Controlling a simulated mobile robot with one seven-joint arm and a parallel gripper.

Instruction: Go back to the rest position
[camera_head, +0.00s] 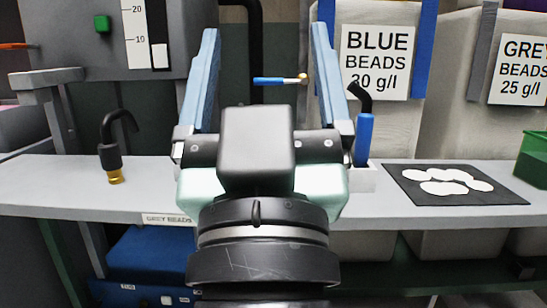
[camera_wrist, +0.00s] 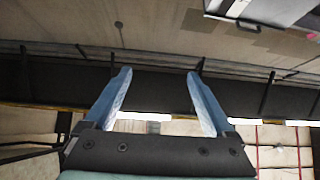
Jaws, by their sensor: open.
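My gripper (camera_head: 265,80) is open in the head view, raised in the middle of the picture with its two blue fingers pointing up and wide apart. Nothing is held between them; a small blue rod with a pale tip (camera_head: 280,80) shows in the gap but appears to be behind. In the wrist view my gripper (camera_wrist: 155,85) also shows its two blue fingers apart with empty space between. The gripper and my wrist hide the middle of the grey shelf (camera_head: 70,190).
A black hooked nozzle with a brass end (camera_head: 115,150) stands on the shelf at left. A blue-handled hooked tool (camera_head: 363,140) stands right of my gripper. A black mat (camera_head: 490,192) carries several white discs (camera_head: 440,187). A green box (camera_head: 533,160) is far right. Labelled bead bags (camera_head: 378,60) stand behind.

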